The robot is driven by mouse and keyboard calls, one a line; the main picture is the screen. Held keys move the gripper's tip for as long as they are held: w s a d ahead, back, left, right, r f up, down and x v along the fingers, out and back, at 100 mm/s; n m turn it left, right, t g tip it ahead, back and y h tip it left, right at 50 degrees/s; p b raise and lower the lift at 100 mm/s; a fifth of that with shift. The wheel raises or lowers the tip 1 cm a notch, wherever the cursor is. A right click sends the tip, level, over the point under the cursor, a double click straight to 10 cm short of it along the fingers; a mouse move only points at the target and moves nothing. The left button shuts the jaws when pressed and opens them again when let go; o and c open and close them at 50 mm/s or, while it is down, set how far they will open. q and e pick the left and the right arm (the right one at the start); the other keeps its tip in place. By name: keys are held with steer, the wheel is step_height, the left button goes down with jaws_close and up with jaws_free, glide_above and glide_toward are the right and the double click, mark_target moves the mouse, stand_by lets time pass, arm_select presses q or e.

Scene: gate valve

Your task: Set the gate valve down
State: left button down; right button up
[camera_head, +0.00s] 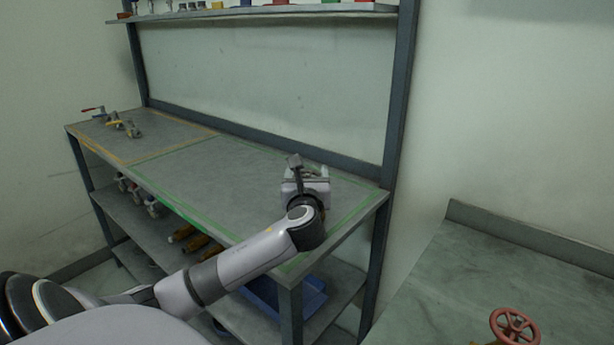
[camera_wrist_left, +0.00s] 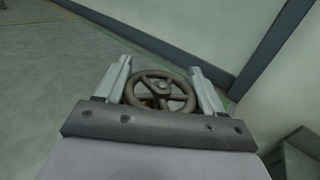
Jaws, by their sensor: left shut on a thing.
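The gate valve (camera_wrist_left: 160,88) shows in the left wrist view as a dark grey-brown handwheel with spokes, held between the two fingers of my left gripper (camera_wrist_left: 162,85). Its body below the wheel is mostly hidden. In the head view my left gripper (camera_head: 305,175) is over the right end of the grey workbench (camera_head: 220,175), inside the area outlined in green. The valve there is largely hidden by the gripper and wrist. I cannot tell whether the valve touches the bench top. My right gripper is not in view.
Small valves with red and yellow handles (camera_head: 125,124) stand in the orange-outlined area at the bench's left. A shelf (camera_head: 260,14) holds items above. A blue bin (camera_head: 285,297) sits below. A second table (camera_head: 510,270) at right bears a red handwheel (camera_head: 514,326). The green area's middle is clear.

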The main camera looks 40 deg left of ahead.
arm_select(q)
steer(key=shift+c, duration=0.5)
jaws_free()
steer(key=v, duration=1.2)
steer(key=shift+r, duration=0.1)
